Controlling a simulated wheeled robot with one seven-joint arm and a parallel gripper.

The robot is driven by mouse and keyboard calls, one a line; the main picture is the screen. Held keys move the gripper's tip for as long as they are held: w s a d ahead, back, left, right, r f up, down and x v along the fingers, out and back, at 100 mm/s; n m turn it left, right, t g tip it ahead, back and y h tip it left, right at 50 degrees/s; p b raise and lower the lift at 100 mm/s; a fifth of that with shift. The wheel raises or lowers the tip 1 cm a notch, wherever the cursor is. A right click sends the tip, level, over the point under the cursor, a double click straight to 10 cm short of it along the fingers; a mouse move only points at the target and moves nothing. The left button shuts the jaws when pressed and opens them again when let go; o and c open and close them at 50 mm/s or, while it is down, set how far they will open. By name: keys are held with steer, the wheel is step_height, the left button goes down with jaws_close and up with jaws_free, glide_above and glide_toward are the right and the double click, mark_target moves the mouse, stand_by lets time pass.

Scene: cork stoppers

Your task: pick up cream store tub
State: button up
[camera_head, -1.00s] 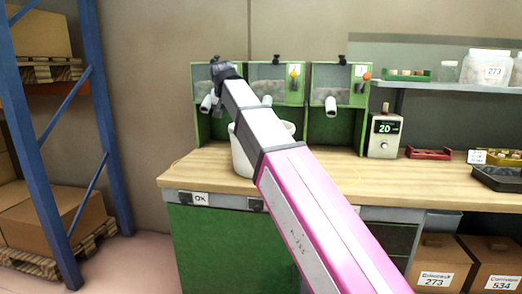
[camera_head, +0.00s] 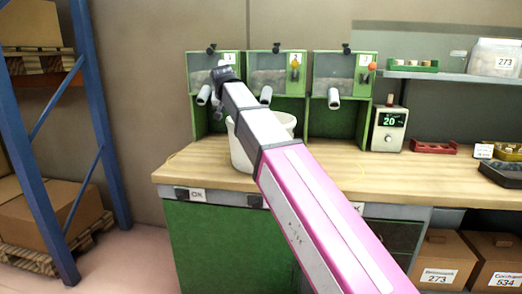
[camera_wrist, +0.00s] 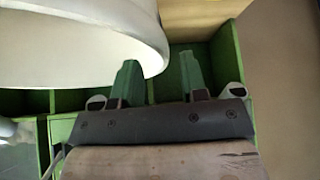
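A cream tub (camera_head: 242,156) stands on the wooden workbench (camera_head: 180,172), partly hidden behind my arm. Its pale rounded rim and wall (camera_wrist: 70,50) fill the upper left of the wrist view. My gripper (camera_wrist: 160,75) is open in the wrist view, with a gap between its two fingers. The left finger overlaps the tub's rim in that picture; I cannot tell whether it touches. The right finger is clear of the tub. In the head view the arm's dark end lies up and left of the tub, and the fingers are not clear.
Green dispensers (camera_head: 340,75) with spouts line the back of the bench. A display box (camera_head: 389,130) and a red tray (camera_head: 433,147) stand to the right. A clear container (camera_head: 494,56) sits on the shelf. A blue rack (camera_head: 45,120) stands left. The bench's front left is clear.

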mark_target(229, 118)
steer(key=x, duration=0.4)
steer(key=shift+w+d+f, duration=0.1)
steer(key=shift+w+f, duration=0.05)
steer(key=shift+w, duration=0.1)
